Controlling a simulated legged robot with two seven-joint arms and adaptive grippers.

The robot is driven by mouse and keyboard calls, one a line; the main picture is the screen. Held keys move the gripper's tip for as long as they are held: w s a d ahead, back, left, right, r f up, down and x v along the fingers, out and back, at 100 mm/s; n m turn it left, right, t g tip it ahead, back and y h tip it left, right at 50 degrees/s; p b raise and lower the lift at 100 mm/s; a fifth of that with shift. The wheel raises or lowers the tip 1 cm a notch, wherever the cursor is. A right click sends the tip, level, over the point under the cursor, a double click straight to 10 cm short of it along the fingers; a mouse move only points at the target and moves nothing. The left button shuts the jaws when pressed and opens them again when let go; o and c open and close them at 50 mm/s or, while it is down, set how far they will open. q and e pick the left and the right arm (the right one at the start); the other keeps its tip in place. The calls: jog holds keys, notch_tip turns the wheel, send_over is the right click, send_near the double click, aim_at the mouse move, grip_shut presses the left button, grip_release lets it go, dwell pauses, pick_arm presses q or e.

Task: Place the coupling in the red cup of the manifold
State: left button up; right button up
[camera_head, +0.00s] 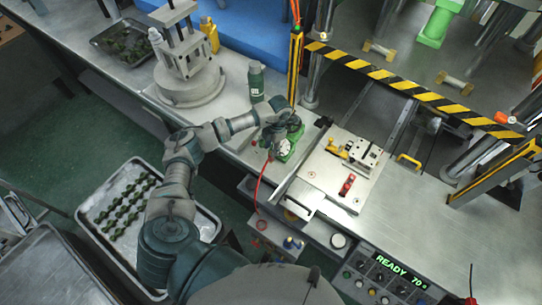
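My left arm reaches across the steel bench, and its dark gripper (283,130) is low over a small green fixture (289,154). The gripper hides most of the fixture, and its fingers are too small and dark to show whether they are open or shut. I cannot make out a coupling in or near it. A red hose (262,184) runs down from beside the fixture. I cannot identify the manifold or its red cup for certain. A metal plate (318,172) to the right carries a small red part (347,185), a yellow part and a metal block. My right gripper is out of view.
A dark green bottle (256,82) stands behind the gripper. A yellow-black striped bar (385,78) and post (295,62) frame the press at right. A control panel (385,278) reads READY 70. A tray (89,234) with rows of dark green parts lies lower left.

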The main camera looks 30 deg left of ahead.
aim_at(270, 157)
pick_arm(q)
jog(key=f, duration=0.2)
jog(key=f+p, duration=0.1)
jog(key=f, duration=0.2)
jog(key=shift+s+f, duration=0.3)
jog(key=shift+s, duration=0.1)
grip_shut()
